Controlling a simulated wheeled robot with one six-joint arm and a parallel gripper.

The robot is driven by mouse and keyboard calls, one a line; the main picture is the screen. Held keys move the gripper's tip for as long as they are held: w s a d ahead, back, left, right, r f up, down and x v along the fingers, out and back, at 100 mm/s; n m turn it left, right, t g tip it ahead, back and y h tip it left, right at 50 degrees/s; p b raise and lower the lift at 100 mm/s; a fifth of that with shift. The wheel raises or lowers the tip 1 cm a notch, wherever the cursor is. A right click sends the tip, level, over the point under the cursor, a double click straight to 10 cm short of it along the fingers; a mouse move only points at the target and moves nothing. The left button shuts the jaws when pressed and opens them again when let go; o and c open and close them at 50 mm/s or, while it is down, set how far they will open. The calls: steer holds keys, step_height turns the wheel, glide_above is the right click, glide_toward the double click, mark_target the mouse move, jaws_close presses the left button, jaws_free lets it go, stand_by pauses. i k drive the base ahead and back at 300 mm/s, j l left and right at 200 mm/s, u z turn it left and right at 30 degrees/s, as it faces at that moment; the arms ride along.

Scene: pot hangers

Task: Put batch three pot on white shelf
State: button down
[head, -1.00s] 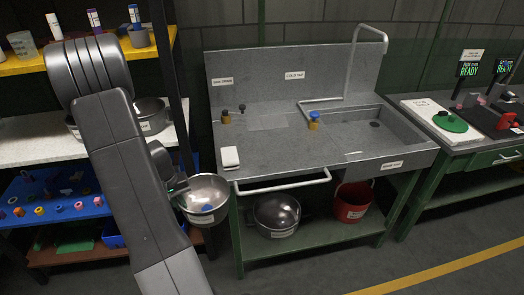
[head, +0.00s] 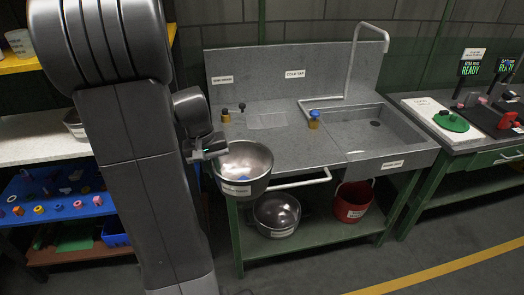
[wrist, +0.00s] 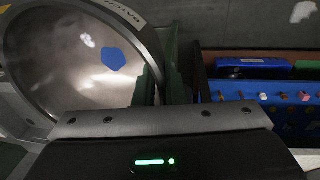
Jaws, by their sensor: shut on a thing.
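A steel pot (head: 245,165) with a white label is in my gripper (head: 216,156), in front of the sink bench's left end. The label is too small to read for sure. The gripper is shut on the pot's left rim side, and the pot is upright, opening up. In the wrist view the same pot (wrist: 60,75) shows its inside, with a blue patch at the bottom.
Another labelled steel pot (head: 277,214) and a red bucket (head: 353,203) stand on the green shelf under the sink bench (head: 270,140). A blue shelf (head: 50,212) with small coloured parts is below the white shelf; a yellow shelf (head: 14,66) is above. The floor at front right is clear.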

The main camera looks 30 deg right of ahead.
mark_target(57, 129)
steer(key=i+l, duration=0.75)
steer(key=l, duration=0.1)
